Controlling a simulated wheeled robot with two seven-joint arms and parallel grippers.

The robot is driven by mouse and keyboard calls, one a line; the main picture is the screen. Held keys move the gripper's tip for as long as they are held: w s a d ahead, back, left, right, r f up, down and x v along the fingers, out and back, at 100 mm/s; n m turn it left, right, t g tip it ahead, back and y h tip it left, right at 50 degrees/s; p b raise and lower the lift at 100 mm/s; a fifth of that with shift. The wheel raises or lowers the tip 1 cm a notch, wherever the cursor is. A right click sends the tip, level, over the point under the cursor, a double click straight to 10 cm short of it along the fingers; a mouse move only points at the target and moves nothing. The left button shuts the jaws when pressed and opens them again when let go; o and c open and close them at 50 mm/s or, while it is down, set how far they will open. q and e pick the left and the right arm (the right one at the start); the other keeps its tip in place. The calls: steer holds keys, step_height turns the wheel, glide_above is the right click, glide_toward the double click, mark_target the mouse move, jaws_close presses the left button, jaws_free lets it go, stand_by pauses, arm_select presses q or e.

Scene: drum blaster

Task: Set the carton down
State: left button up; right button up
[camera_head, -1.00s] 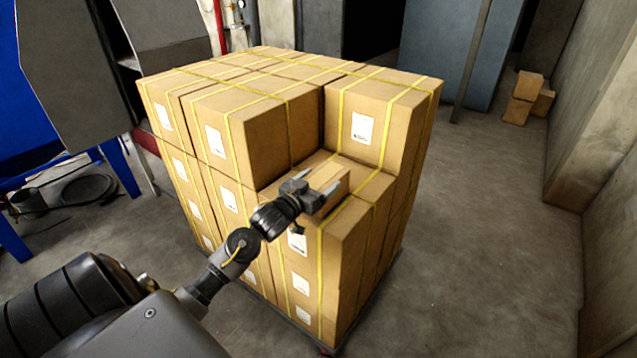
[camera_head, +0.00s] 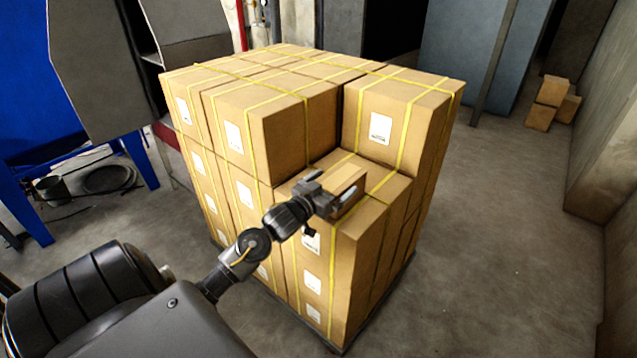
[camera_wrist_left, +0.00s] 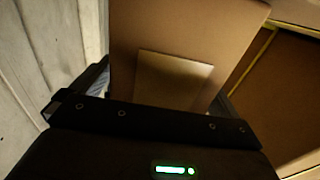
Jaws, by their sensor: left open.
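The carton (camera_head: 350,176) is a small brown box in the notch at the near corner of a strapped stack of boxes. It appears to rest on the lower box there. My left gripper (camera_head: 335,187) is at its near side, with the jaws open and one finger toward each side of it. In the left wrist view the carton (camera_wrist_left: 185,30) fills the upper middle, with a paler rectangular patch on its face. The fingers are partly hidden there, and I cannot tell whether they touch it. My right gripper is not in view.
Small boxes (camera_head: 548,105) lie by the right wall. A blue frame (camera_head: 60,140) stands at left. The floor (camera_head: 500,240) right of the stack is clear.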

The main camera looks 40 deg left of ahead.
arm_select(q)
steer(key=s+b, duration=0.1)
steer(key=s, duration=0.9)
steer(key=shift+s+b, duration=0.35)
steer(key=shift+d, duration=0.1)
